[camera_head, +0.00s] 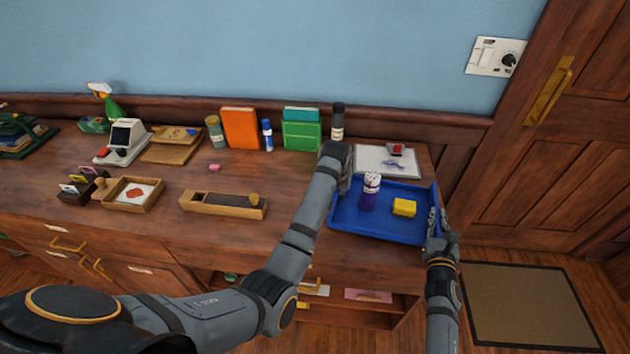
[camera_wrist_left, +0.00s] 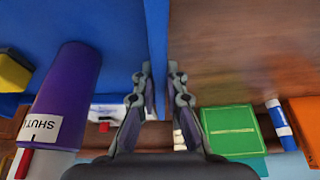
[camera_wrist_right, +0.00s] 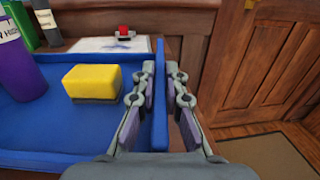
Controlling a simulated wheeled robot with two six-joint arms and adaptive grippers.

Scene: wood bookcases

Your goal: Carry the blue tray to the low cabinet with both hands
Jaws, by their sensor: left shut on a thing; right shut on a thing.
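The blue tray (camera_head: 372,227) is at the right end of a long wooden cabinet (camera_head: 150,220); I cannot tell whether it rests on the top. A purple bottle with a white label (camera_head: 369,195) stands in it beside a yellow sponge (camera_head: 404,207). My left gripper (camera_head: 343,182) is shut on the tray's left wall, which shows between its fingers in the left wrist view (camera_wrist_left: 157,60). My right gripper (camera_head: 435,222) is shut on the right wall, also seen in the right wrist view (camera_wrist_right: 160,85). My left arm hides part of the cabinet front.
A white sheet with a red-topped item (camera_head: 395,150) lies behind the tray. A dark bottle (camera_head: 338,122), green box (camera_head: 302,135) and orange book (camera_head: 240,128) stand along the back. A door (camera_head: 545,150) and floor mat (camera_head: 525,305) are right.

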